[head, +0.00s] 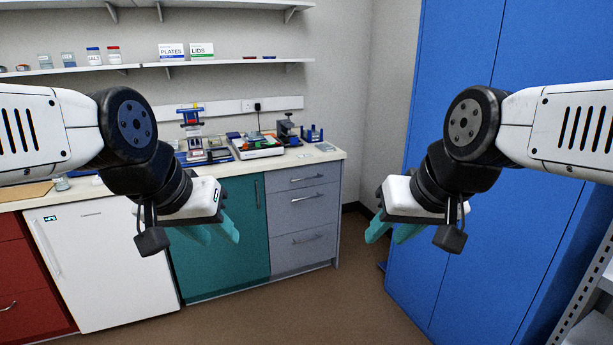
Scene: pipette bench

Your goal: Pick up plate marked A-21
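I cannot make out a plate marked A-21; no label that size is readable in the head view. My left gripper (221,238) hangs in the air in front of the bench cabinets. Its teal fingers are apart with nothing between them. My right gripper (386,238) hangs in front of the floor and the blue cabinet's edge. Its teal fingers are also apart and empty. Both grippers are well away from the objects on the bench.
The bench worktop (325,155) holds a white instrument (257,150), a blue-and-red stand (191,118) and other small devices. Shelves above carry jars and boxes labelled PLATES (171,51) and LIDS (202,50). A tall blue cabinet (440,90) stands right. Brown floor (320,310) between is clear.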

